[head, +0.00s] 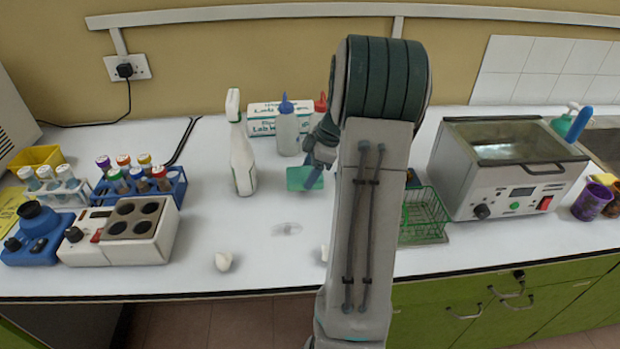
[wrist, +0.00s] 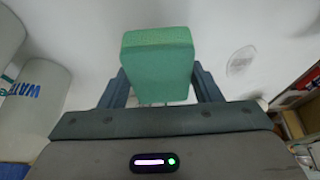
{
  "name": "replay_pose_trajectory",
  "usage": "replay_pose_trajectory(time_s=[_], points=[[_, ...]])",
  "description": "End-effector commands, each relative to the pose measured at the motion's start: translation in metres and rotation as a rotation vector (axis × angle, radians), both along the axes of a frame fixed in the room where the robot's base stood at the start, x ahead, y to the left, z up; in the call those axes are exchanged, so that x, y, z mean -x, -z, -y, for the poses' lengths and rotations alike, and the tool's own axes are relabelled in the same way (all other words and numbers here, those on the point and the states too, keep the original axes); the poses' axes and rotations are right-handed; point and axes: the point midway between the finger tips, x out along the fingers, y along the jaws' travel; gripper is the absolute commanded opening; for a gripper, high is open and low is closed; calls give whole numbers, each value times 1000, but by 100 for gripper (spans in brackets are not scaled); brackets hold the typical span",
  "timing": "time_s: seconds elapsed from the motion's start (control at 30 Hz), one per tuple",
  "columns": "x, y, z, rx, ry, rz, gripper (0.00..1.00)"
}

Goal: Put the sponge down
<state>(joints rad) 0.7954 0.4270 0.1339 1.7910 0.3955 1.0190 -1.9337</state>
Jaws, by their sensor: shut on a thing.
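The sponge (head: 305,178) is a green block. In the head view it shows at the end of my arm, over the middle of the white bench. In the wrist view the sponge (wrist: 158,62) fills the space between the two fingers of my gripper (wrist: 158,88), which is shut on it. In the head view my gripper (head: 322,150) is partly hidden by my own arm. I cannot tell how far the sponge is above the bench top (head: 250,222).
A white spray bottle (head: 242,160) stands left of the sponge, with a wash bottle (head: 287,130) and a box (head: 262,118) behind. A green wire basket (head: 424,216) and a water bath (head: 510,170) are to the right.

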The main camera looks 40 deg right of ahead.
Motion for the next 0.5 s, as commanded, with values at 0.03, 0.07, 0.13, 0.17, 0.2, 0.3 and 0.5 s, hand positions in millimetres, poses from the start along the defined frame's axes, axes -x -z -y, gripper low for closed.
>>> replay_pose_trajectory(time_s=[0.03,0.07,0.13,0.17,0.2,0.3,0.5], points=[[1,9,-1,-4,0,-5,36],[1,14,-1,-4,0,-5,36],[1,23,0,-3,-1,-4,36],[1,26,0,-3,-1,-4,36],[1,29,0,-2,-1,-4,36],[1,31,0,0,0,-1,36],[1,32,0,-1,-1,-2,36]])
